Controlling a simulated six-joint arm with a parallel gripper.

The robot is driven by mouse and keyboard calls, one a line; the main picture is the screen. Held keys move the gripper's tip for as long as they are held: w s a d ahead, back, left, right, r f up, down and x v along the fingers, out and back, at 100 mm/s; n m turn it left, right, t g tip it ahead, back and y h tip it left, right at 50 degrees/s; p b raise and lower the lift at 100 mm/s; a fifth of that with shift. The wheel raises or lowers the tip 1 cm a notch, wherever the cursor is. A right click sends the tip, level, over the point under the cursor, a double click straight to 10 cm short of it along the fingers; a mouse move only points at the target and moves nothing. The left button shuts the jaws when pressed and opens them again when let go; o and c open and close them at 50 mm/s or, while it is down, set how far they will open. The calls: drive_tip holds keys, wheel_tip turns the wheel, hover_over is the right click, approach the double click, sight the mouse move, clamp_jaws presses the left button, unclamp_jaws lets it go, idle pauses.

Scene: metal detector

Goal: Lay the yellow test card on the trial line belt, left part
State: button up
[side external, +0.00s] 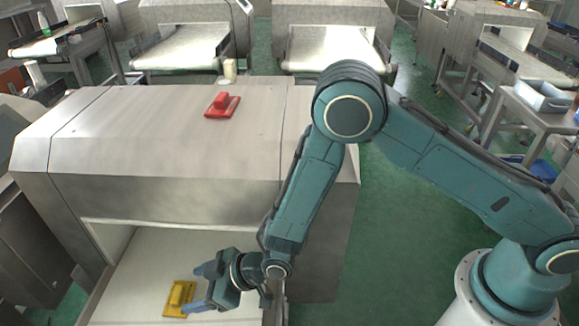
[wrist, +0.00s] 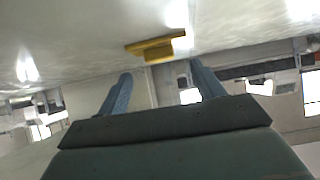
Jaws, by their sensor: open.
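The yellow test card (side external: 180,298) has a raised grip on top and lies flat on the pale belt (side external: 150,255) at the mouth of the steel detector housing. My gripper (side external: 193,289) is open and empty, low over the belt just right of the card. In the wrist view, the card (wrist: 157,47) appears just beyond my open fingers (wrist: 160,78), roughly between them and apart from them. That view is tilted so the belt shows along the top. Whether a fingertip brushes the belt cannot be told.
A red card (side external: 222,105) with a raised grip lies on top of the detector housing (side external: 150,130). A small cream container (side external: 230,70) stands behind it. The housing's front edge rises close behind my gripper. Other belt machines stand farther back; the belt around the card is clear.

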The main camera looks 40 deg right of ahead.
sight(177, 293)
drive_tip(key=shift+x, duration=2.55)
drive_tip(key=c, duration=1.2)
drive_tip(key=shift+o, duration=0.2)
drive_tip(key=shift+r, duration=0.15)
wheel_tip(177, 293, up, 20)
